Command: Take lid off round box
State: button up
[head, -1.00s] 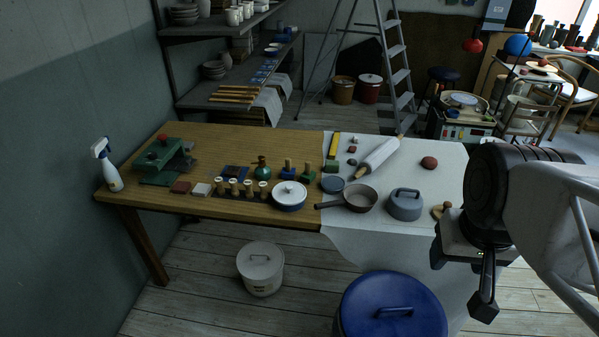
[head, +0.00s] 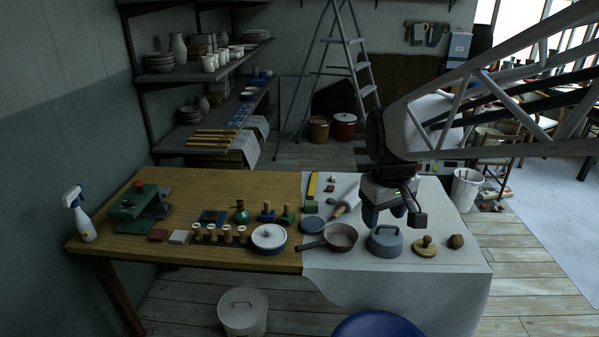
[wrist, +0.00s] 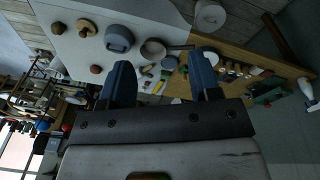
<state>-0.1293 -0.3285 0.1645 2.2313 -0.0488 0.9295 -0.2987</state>
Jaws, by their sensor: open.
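Two lidded round vessels stand on the table, and I cannot tell which is the round box. One is grey-blue (head: 385,243) with a bar handle on its lid; it also shows in the wrist view (wrist: 119,40). The other is white with a blue side (head: 268,238) and a small knob on its lid. Both lids are on. My gripper (head: 394,213) hangs open and empty above the right part of the table, over the grey-blue vessel in the picture. In the wrist view my fingers (wrist: 160,68) are wide apart with nothing between them.
A saucepan (head: 341,237) stands just left of the grey-blue vessel. A wooden knobbed disc (head: 425,246) and a brown lump (head: 456,241) lie to its right. Stamps, small blocks and a green press (head: 134,202) fill the left side.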

jog(key=w+a+f+n, duration=0.35)
jog(key=w+a, duration=0.35)
jog(key=w, duration=0.5)
jog(key=n+g+h, duration=0.1)
jog(key=n+g, duration=0.1)
jog(key=n, duration=0.7)
send_over(269, 229)
jog(key=f, duration=2.2)
jog(key=shift+s+a+f, duration=0.15)
jog(key=shift+s+a, duration=0.05)
jog(key=shift+a, duration=0.2)
jog(key=shift+w+a+f, duration=0.1)
jog(key=shift+a+f, duration=0.15)
jog(key=shift+f, duration=0.1)
jog(key=shift+d+f, duration=0.2)
jog(key=shift+f, duration=1.05)
jog(key=shift+f, duration=0.1)
jog(key=shift+d+f, duration=0.2)
jog(key=shift+f, duration=1.05)
jog(key=shift+d+f, duration=0.15)
jog(key=shift+f, duration=1.1)
